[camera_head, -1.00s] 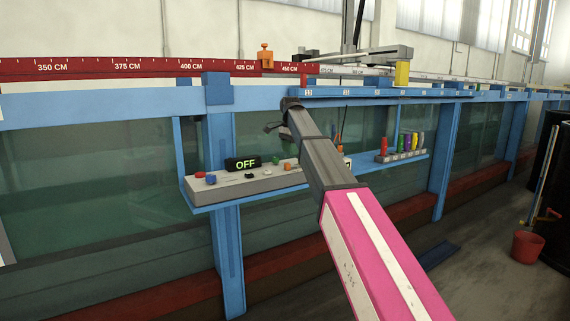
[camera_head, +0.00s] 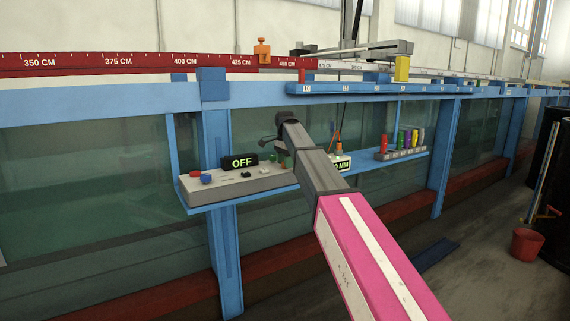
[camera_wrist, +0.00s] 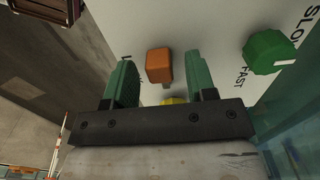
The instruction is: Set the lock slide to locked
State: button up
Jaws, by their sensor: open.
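An orange block, which looks like the lock slide (camera_wrist: 159,65), stands up from the pale control panel (camera_wrist: 218,22) in the wrist view. Lettering beside it is mostly hidden by my gripper, so I cannot read its setting. My gripper (camera_wrist: 161,78) is open, with one green finger to each side of the orange block. I cannot tell whether either finger touches it. A bit of yellow shows between the fingers, near the palm. In the head view the arm's end hides the right part of the panel (camera_head: 240,188).
A green knob (camera_wrist: 268,52) marked SLOW and FAST is right of the gripper. In the head view, a display (camera_head: 241,162) reads OFF, beside a blue knob (camera_head: 207,179) and red button (camera_head: 195,174). Coloured items stand in a rack (camera_head: 402,154) farther right on the blue shelf.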

jog(key=shift+f, duration=0.3)
grip_shut()
jog(key=shift+w+d, duration=0.7)
jog(key=shift+d, duration=0.3)
grip_release()
notch_tip(320, 180, up, 11)
jog(key=shift+f, duration=0.1)
